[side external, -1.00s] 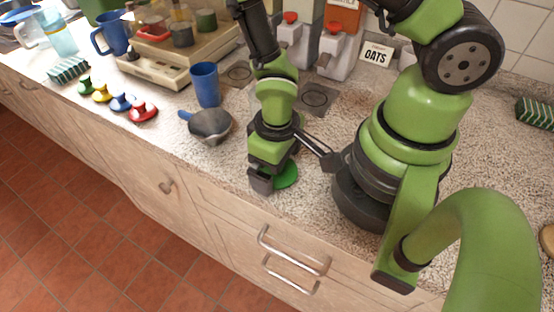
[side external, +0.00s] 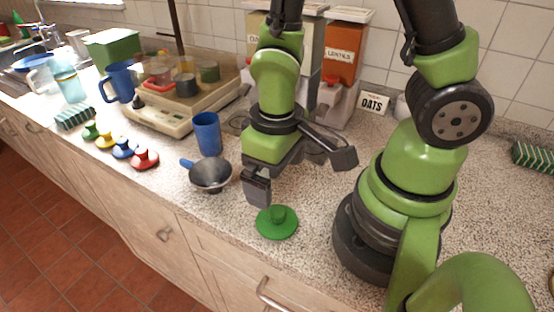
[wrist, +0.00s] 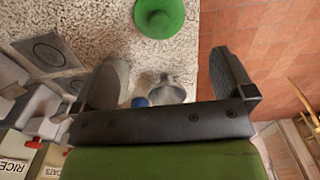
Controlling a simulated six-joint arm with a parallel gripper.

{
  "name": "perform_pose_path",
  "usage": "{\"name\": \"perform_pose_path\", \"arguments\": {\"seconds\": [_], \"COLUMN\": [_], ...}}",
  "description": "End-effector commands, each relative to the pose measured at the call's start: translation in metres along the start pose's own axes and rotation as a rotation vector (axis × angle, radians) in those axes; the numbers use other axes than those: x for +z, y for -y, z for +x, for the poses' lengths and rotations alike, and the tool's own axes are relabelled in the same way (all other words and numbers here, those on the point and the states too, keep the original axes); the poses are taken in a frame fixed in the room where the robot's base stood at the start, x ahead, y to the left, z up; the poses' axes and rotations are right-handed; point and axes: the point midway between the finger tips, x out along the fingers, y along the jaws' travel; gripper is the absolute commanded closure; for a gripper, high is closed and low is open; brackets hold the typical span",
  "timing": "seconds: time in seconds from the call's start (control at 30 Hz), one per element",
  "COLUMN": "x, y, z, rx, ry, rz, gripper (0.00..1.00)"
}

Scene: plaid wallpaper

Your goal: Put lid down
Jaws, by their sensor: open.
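A green lid (side external: 277,222) with a raised knob lies flat on the speckled counter near its front edge. My gripper (side external: 302,176) is above and behind it, with its two fingers spread wide and nothing between them. In the wrist view the lid (wrist: 160,14) shows at the top edge, partly cut off. There my open gripper (wrist: 170,78) is clear of the lid.
Several small colored lids, including a red one (side external: 145,158), line the counter further left. Counter around the green lid is clear.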

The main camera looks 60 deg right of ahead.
Motion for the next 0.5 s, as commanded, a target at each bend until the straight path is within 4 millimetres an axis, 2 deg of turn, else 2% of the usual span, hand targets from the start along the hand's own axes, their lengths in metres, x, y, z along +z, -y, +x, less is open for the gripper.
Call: {"name": "perform_pose_path", "arguments": {"seconds": [0.13, 0.43, 0.5], "x": [-0.001, -0.001, -0.005], "y": [0.000, -0.001, -0.002], "z": [-0.013, -0.023, -0.033], "rx": [0.000, -0.003, -0.016], "ry": [-0.004, -0.012, -0.042], "rz": [0.000, 0.009, 0.028], "gripper": [0.00, 0.00, 0.00]}}
